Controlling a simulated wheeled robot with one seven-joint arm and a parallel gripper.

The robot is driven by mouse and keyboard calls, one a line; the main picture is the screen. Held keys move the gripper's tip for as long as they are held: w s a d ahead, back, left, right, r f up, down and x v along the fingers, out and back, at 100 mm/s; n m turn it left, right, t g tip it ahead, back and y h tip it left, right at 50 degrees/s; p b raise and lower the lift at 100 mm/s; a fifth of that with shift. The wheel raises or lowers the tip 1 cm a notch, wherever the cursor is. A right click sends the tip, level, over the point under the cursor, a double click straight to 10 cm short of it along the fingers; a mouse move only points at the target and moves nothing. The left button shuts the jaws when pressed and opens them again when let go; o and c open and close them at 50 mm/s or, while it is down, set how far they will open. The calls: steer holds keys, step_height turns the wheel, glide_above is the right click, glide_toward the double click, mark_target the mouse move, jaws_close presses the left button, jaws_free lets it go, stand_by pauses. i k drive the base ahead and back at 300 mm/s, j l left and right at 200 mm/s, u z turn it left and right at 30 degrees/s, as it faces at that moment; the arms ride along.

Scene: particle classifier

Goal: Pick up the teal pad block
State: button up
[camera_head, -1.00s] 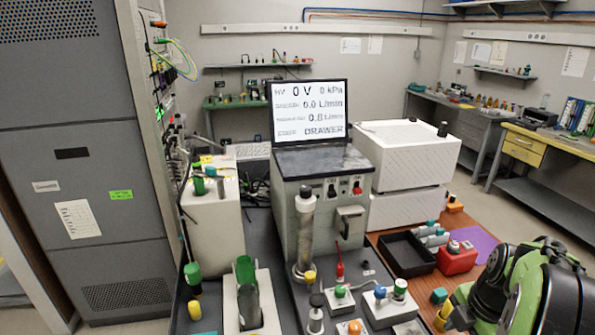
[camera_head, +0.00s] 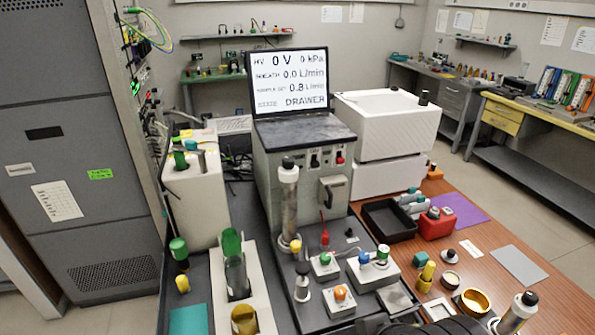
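A small teal block (camera_head: 420,258) stands on the brown wooden table top, right of the grey bench. It is beside an upright yellow cylinder (camera_head: 426,276); I cannot tell whether they touch. A flat teal pad (camera_head: 188,320) also shows at the bottom left, cut by the lower edge of the picture. Only a dark shape, perhaps part of my arm, shows at the bottom edge right of centre. My gripper's fingers are not in view, and nothing covers the small teal block.
A black tray (camera_head: 388,220), a red container (camera_head: 436,224) and a purple mat (camera_head: 462,210) lie behind the block. A gold cup (camera_head: 474,302) stands in front of it. White valve blocks (camera_head: 374,270) stand to its left. A grey plate (camera_head: 519,265) lies to its right.

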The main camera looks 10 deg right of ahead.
mark_target(419, 260)
steer(key=z, duration=1.15)
